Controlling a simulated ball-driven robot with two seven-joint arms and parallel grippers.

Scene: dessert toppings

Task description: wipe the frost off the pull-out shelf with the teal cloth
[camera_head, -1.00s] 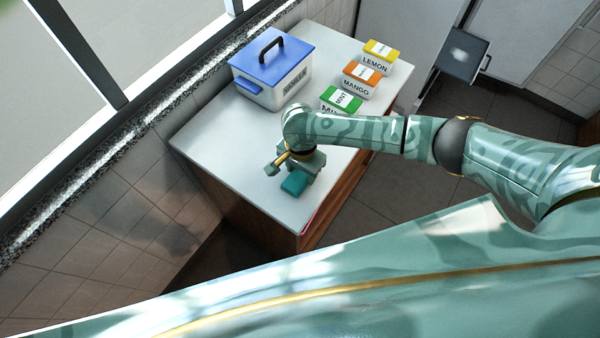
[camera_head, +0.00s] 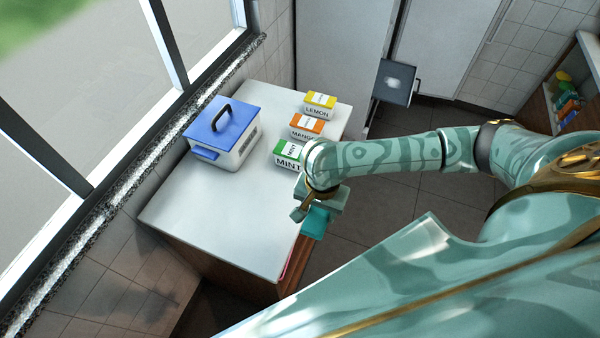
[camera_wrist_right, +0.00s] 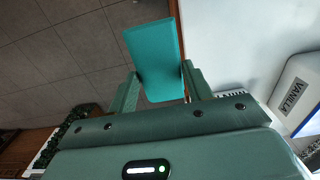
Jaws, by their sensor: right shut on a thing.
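The teal cloth (camera_head: 316,222) is a folded teal block held in my right gripper (camera_head: 318,205), at the right edge of the white counter. In the right wrist view the cloth (camera_wrist_right: 155,55) sits between the two fingers of the gripper (camera_wrist_right: 162,85), which are shut on it, with floor tiles beneath part of it. The pull-out shelf (camera_head: 388,92) is a dark grey panel with a handle, sticking out in front of the pale cabinet at the back. A whitish frost patch (camera_head: 394,83) lies on its middle. My left gripper is not in view.
The white counter (camera_head: 215,225) carries a blue-lidded vanilla tub (camera_head: 238,150) and the lemon (camera_head: 319,104), mango (camera_head: 306,127) and mint (camera_head: 287,155) boxes. Open tiled floor (camera_head: 385,200) lies between counter and shelf. A rack with colourful items (camera_head: 566,100) stands at far right.

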